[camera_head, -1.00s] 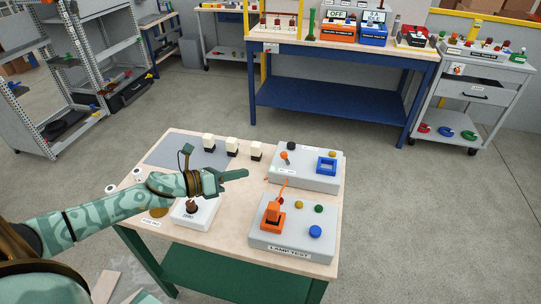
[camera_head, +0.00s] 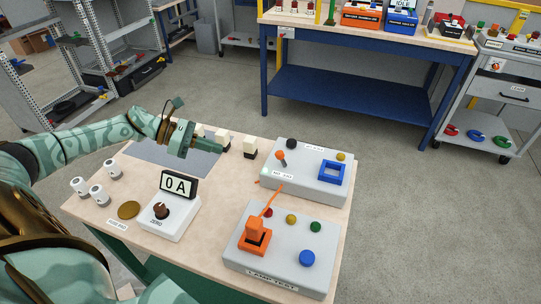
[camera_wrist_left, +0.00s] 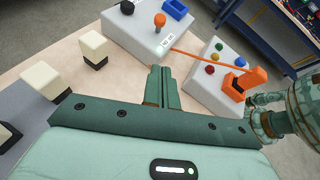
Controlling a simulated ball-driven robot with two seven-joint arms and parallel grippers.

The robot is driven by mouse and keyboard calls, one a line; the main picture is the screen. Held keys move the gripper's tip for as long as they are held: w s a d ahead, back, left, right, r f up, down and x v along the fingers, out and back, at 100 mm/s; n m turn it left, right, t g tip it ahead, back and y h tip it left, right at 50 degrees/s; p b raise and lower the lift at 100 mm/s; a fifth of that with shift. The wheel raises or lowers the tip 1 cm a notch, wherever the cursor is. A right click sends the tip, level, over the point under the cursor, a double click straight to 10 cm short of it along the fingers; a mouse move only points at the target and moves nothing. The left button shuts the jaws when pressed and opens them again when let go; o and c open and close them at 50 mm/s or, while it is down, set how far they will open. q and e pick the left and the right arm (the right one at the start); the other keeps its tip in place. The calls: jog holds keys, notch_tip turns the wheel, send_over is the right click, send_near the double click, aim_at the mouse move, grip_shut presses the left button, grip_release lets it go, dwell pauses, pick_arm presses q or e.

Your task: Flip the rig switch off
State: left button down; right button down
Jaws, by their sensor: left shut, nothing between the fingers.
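On the grey box at the back right of the light table, an orange-knobbed lever (camera_head: 280,156) stands up behind a small white label too small to read; I cannot tell for sure that it is the rig switch. The lever also shows in the left wrist view (camera_wrist_left: 160,21). My left gripper (camera_head: 220,148) is shut and empty, above the back of the table, left of the lever and apart from it. Its fingers (camera_wrist_left: 160,72) point towards that box in the wrist view. My right gripper is not seen; part of my other arm shows at the wrist view's right edge.
A LAMP TEST box (camera_head: 270,264) with an orange switch (camera_head: 255,238) stands in front. Nearby are a ZERO knob box (camera_head: 168,222), a 0 A display (camera_head: 179,186), white cylinders (camera_head: 98,193) and cream-black blocks (camera_head: 250,147). A blue frame (camera_head: 332,173) sits right of the lever.

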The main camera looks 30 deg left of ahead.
pick_arm(q)
jog(key=f, duration=0.2)
send_near(280, 160)
jog(key=f, duration=0.2)
jog(key=w+f, duration=0.1)
jog(key=f, duration=0.1)
jog(key=shift+d+f+b, duration=0.1)
jog(key=shift+d+b, duration=0.2)
jog(key=shift+b, duration=0.1)
jog(key=shift+w+d+r+p, duration=0.2)
jog(key=shift+w+d+r, duration=0.1)
jog(key=shift+w+d, duration=0.3)
jog(key=shift+w+d+r+p, duration=0.15)
jog(key=shift+w+d+r, duration=0.2)
jog(key=shift+w+d, duration=0.25)
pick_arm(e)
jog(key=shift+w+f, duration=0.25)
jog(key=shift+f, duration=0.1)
pick_arm(q)
jog(key=shift+s+r, duration=0.1)
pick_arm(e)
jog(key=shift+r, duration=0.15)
